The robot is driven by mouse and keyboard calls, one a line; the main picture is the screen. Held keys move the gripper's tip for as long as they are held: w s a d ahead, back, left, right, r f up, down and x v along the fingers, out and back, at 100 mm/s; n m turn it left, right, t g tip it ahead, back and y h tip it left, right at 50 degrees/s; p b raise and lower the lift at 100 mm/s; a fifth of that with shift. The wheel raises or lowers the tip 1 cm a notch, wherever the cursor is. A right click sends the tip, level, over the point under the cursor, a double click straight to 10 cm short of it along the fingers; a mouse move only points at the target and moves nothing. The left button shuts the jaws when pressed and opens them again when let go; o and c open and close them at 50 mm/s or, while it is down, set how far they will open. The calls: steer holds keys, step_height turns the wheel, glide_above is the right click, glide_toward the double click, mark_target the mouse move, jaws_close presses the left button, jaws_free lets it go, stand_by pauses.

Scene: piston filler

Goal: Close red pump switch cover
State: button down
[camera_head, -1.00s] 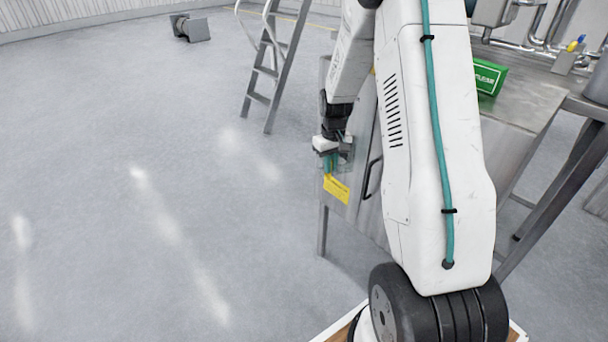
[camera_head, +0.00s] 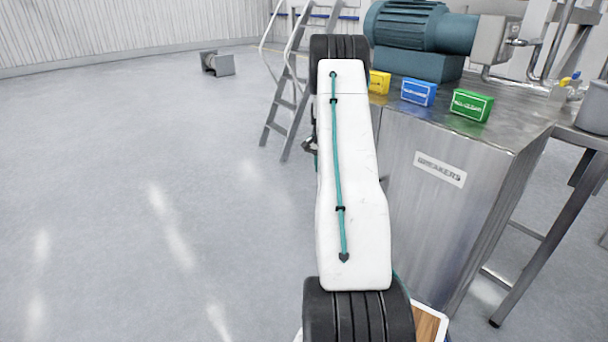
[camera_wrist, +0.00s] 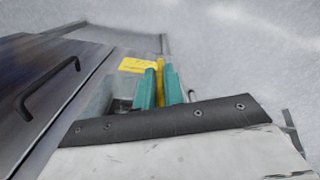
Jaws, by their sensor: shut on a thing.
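In the wrist view my gripper (camera_wrist: 160,88) has two teal fingers shut on a narrow yellow piece (camera_wrist: 161,72). Whether this piece belongs to the switch cover, I cannot tell. A grey, partly see-through box-like part (camera_wrist: 122,92) sits just left of the fingers, on the side of the metal cabinet; it may be the cover. A yellow label (camera_wrist: 136,65) is just beyond the fingertips. In the head view my own arm hides the gripper and the switch area.
The metal cabinet (camera_head: 420,230) marked BREAKERS stands right of my arm. Yellow (camera_head: 379,82), blue (camera_head: 418,92) and green (camera_head: 471,104) blocks and a blue motor (camera_head: 410,25) are on top. The cabinet's black handle (camera_wrist: 45,90) is left in the wrist view. Open floor lies left.

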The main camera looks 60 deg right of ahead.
steer(key=d+m, duration=0.1)
steer(key=w+d+m, duration=0.1)
steer(key=d, duration=0.1)
steer(key=shift+w+m, duration=0.1)
steer(key=shift+m, duration=0.2)
steer(key=shift+d+r, duration=0.1)
steer(key=shift+r, duration=0.05)
steer(key=c, duration=1.9)
jaws_free()
steer(key=shift+o, duration=0.5)
steer(key=shift+d, duration=0.15)
steer(key=shift+w, duration=0.1)
step_height(320, 180, up, 8)
